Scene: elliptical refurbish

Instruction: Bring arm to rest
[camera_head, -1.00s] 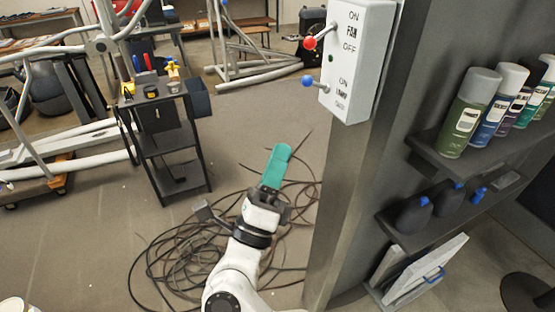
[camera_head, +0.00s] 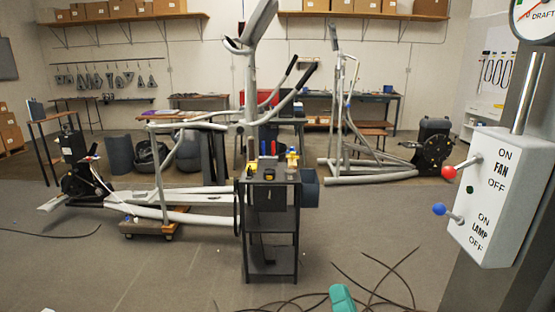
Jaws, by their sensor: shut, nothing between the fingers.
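My gripper (camera_head: 341,298) shows only by its teal fingers at the bottom edge of the head view. The fingers are together, with nothing between them. The rest of my arm is below the picture. The gripper is apart from the switch box and the tool cart, over the floor with the dark cables.
A white switch box (camera_head: 503,198) with a red-knobbed fan lever and blue-knobbed lamp lever is at the right. A black tool cart (camera_head: 270,222) stands at centre, before an elliptical machine (camera_head: 180,195). Dark cables (camera_head: 385,273) lie on the floor. Open floor lies front left.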

